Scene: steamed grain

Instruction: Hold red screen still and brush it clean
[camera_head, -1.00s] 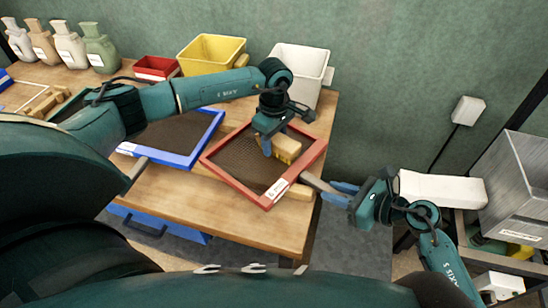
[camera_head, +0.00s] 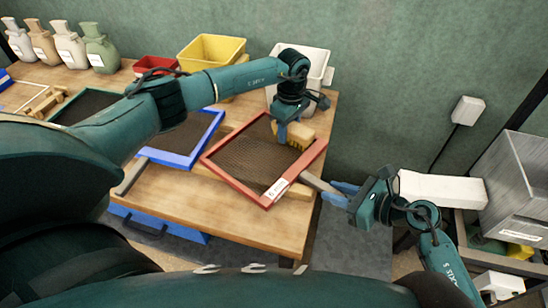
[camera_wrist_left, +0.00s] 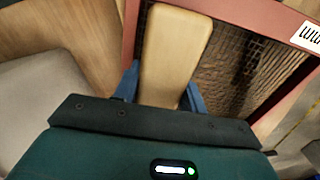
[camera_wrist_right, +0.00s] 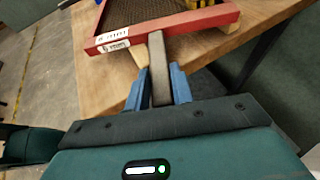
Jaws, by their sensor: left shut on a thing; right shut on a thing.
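The red screen (camera_head: 237,188), a red square frame with dark mesh, lies on the right part of the wooden table. Its handle (camera_head: 318,183) sticks out to the right. My right gripper (camera_head: 338,193) is shut on that handle, which also shows in the right wrist view (camera_wrist_right: 157,70). My left gripper (camera_head: 283,131) is shut on a wooden brush (camera_wrist_left: 175,50) above the mesh, near the far right side of the frame. The brush's yellow bristles (camera_head: 299,136) show in the head view. I cannot tell whether they touch the mesh.
A blue screen (camera_head: 175,158) lies left of the red one, and a green screen (camera_head: 85,110) lies further left. A yellow bin (camera_head: 210,52), a small red bin (camera_head: 155,66) and a white bin (camera_head: 316,62) stand at the back. Several sacks (camera_head: 68,45) stand at the back left.

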